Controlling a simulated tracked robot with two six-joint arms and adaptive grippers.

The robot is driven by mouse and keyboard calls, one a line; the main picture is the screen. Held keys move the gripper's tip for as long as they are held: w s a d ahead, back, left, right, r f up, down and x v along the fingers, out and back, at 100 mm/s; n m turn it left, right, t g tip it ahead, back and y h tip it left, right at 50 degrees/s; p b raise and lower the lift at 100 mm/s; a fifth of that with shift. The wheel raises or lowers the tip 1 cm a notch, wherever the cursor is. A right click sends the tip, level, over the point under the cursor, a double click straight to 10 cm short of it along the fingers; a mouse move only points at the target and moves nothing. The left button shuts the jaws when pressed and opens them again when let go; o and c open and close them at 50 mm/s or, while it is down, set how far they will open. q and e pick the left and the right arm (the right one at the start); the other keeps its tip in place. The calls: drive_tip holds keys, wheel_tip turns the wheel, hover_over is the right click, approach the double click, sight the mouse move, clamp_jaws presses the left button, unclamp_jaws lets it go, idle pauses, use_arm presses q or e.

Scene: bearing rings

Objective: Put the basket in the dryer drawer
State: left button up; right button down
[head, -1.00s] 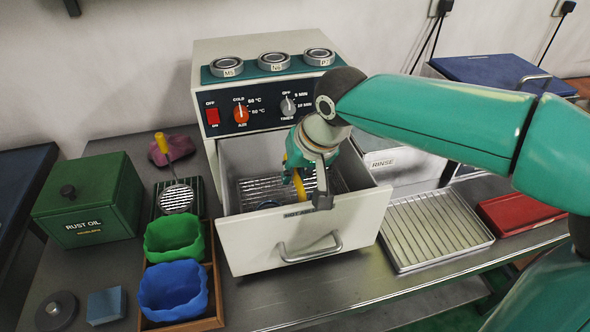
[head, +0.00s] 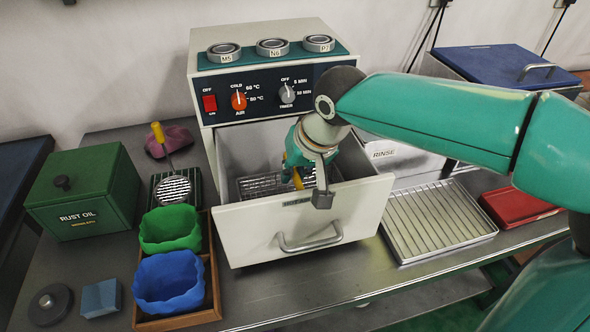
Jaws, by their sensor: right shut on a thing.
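The dryer drawer (head: 310,237) is pulled out of the cream dryer (head: 265,60), with a slotted metal floor showing inside. My right gripper (head: 300,181) reaches down into the drawer from above, behind its front panel. It is shut on the yellow handle (head: 297,178) of a basket. The basket body is hidden behind the drawer front, so I cannot tell whether it touches the drawer floor. My left gripper is not in view.
Another yellow-handled basket (head: 173,189) stands on a green rack at left. Green (head: 170,229) and blue (head: 169,282) bins sit in a wooden tray. A rust oil box (head: 85,195) stands further left. A ribbed metal tray (head: 438,221) and red case (head: 520,207) lie at right.

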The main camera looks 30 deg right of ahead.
drive_tip(key=c, duration=1.1)
unclamp_jaws()
wheel_tip(320, 180, up, 11)
drive_tip(key=p, duration=0.9)
